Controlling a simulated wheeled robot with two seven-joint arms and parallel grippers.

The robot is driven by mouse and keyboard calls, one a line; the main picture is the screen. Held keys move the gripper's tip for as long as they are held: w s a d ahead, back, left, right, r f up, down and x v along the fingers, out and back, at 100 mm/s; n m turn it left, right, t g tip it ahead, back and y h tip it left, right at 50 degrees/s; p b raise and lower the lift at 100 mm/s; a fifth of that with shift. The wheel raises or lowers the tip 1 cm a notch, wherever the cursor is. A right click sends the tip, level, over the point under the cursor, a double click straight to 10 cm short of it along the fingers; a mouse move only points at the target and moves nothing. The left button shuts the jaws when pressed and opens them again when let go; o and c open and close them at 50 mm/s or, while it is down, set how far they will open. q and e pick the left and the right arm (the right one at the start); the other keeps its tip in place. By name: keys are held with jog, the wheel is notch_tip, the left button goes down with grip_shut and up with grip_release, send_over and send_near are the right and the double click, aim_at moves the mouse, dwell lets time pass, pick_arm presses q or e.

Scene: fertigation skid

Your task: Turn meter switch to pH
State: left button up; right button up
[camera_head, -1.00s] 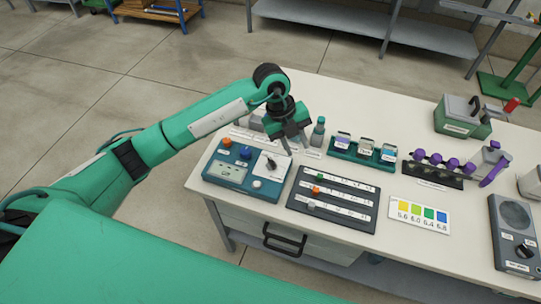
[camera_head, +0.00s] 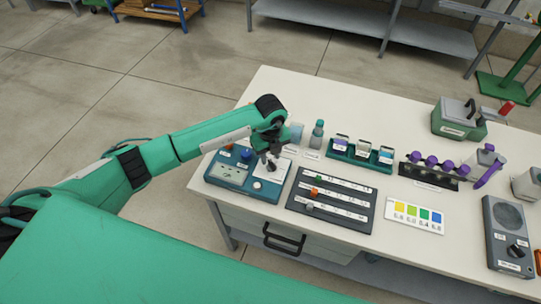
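The blue meter (camera_head: 229,172) sits at the near left of the bench, with a grey display, an orange and a blue knob at its back, and a white switch plate (camera_head: 267,184) at its right. My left gripper (camera_head: 271,166) is over this plate, pointing down, with its fingertips at the spot of the black switch. The gripper hides the switch, so its setting, the pH label and any contact cannot be made out. The finger gap is too small to judge. My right gripper is not in view.
A dark slider panel (camera_head: 333,214) lies close to the right of the meter. Small bottles (camera_head: 317,135) and a green rack of vials (camera_head: 362,158) stand behind. A colour chart (camera_head: 417,213) lies farther right.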

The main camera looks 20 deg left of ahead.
pick_arm(q)
jog(key=shift+f, duration=1.1)
grip_shut()
